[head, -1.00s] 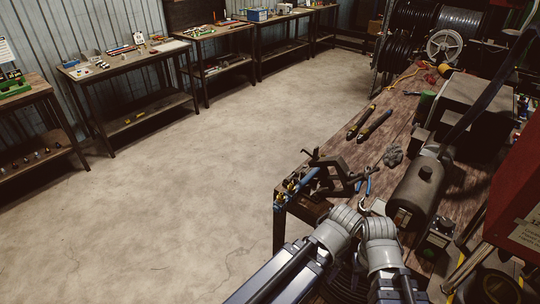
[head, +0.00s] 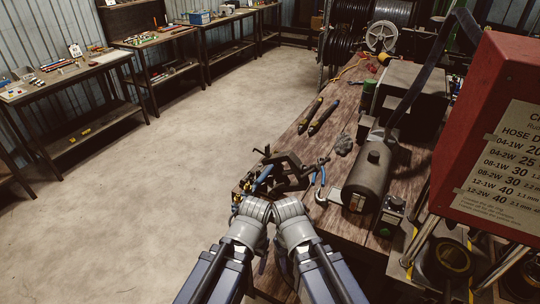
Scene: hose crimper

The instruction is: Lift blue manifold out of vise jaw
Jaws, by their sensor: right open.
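The blue manifold (head: 263,178) is a slim blue piece with brass-coloured fittings towards its near end. It lies tilted in the dark vise (head: 287,182) at the near left corner of the workbench. Both my arms come up from the bottom, with their grey wrists side by side just in front of the vise and apart from the manifold. The wrists cover the near part of the vise mount. My right gripper (head: 274,257) is mostly hidden below the wrists, open and away from the manifold. My left gripper is hidden behind its own arm.
Blue-handled pliers (head: 321,175) lie right of the vise. A dark cylindrical machine (head: 367,172) stands further right, with a red sign box (head: 490,135) beyond. Two dark pen-like tools (head: 316,117) lie farther back. The floor (head: 180,150) on the left is open.

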